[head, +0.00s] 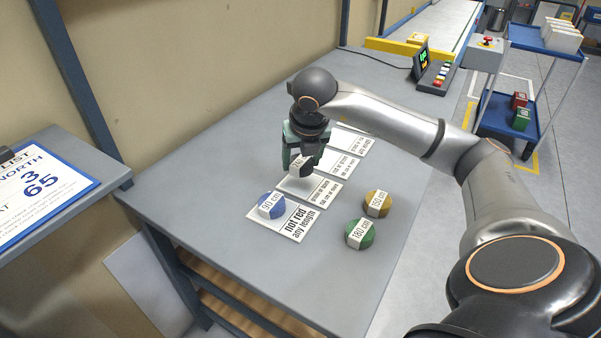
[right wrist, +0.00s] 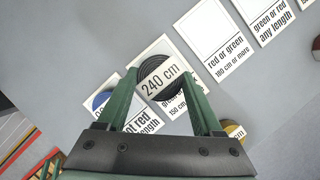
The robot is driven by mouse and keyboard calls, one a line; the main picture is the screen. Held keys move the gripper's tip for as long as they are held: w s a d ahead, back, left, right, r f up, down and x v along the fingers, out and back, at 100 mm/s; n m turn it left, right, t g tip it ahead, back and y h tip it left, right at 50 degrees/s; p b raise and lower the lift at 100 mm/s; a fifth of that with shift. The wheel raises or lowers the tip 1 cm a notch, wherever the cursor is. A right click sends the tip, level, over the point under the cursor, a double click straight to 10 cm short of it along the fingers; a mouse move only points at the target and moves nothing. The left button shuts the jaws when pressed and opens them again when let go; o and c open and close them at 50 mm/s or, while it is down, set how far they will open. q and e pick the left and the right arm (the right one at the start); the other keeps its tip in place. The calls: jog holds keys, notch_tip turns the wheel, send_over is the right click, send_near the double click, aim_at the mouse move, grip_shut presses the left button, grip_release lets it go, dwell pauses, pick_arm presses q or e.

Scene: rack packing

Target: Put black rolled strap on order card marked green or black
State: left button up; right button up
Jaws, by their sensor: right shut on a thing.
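My right gripper (head: 302,160) is shut on the black rolled strap (head: 301,171), which carries a white 240 cm label. It is over the order card marked green or black, 150 cm or more (head: 322,191). In the right wrist view the strap (right wrist: 150,66) sits between the green fingers (right wrist: 159,75), in front of that card (right wrist: 178,108), hiding part of its print. I cannot tell whether the strap touches the card. My left gripper is not in view.
A blue strap (head: 266,199) lies on the "not red" card (head: 297,222). A yellow strap (head: 380,199) and a green strap (head: 357,238) lie on the bare table to the right.

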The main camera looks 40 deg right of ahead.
aim_at(300, 170)
jog(key=shift+w+d+f, duration=0.1)
jog(key=shift+w+f, duration=0.1)
jog(key=shift+f, duration=0.05)
jog(key=x, duration=0.3)
jog(key=shift+s+f, duration=0.2)
jog(key=shift+f, duration=0.35)
jog(key=shift+f+b, duration=0.3)
jog(key=shift+b, duration=0.2)
jog(key=o, duration=1.4)
jog(key=shift+r, duration=0.1)
jog(key=shift+r+p, duration=0.4)
jog(key=shift+r, duration=0.15)
jog(key=p+v, duration=0.1)
jog(key=v, duration=1)
jog(key=shift+s+r, duration=0.1)
jog(key=shift+s, duration=0.1)
